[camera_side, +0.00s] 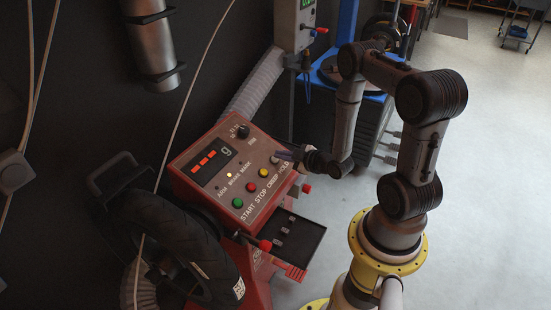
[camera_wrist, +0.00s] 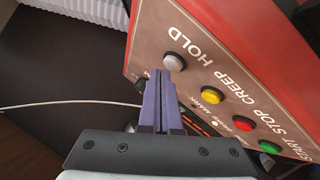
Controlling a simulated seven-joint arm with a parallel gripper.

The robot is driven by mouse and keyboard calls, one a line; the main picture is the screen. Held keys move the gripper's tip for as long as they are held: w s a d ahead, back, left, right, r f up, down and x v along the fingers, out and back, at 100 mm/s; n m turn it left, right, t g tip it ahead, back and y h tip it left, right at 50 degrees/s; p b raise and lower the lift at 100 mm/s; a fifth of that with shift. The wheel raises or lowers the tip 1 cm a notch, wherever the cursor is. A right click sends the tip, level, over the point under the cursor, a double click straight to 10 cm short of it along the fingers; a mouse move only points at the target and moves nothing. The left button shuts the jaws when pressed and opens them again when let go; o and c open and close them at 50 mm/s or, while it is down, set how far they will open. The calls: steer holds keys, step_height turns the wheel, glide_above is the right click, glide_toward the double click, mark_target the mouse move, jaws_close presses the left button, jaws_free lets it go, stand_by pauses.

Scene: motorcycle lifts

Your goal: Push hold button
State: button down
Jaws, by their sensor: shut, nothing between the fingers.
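The white hold button (camera_wrist: 173,61) is on the red machine's brown control panel (camera_side: 206,195), beside the HOLD lettering. In the wrist view, my gripper (camera_wrist: 164,74) is shut and empty. Its fingertips appear right at the button's near edge and overlap part of it. I cannot tell whether they touch it. In the side view, my gripper (camera_side: 281,156) reaches in from the right to the panel's upper right corner, close to the hold button (camera_side: 275,160).
Yellow (camera_wrist: 210,97), red (camera_wrist: 237,121) and green (camera_wrist: 269,147) buttons line the panel beside the hold button. A knob (camera_side: 241,131) and lit display (camera_side: 209,161) are also on it. A black tyre (camera_side: 170,240) stands at left. A black tray (camera_side: 290,238) juts out below.

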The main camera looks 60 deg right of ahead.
step_height(320, 180, up, 6)
steer(key=s, duration=0.2)
steer(key=shift+s+f, duration=0.15)
steer(key=shift+f, duration=0.05)
stand_by(0.3)
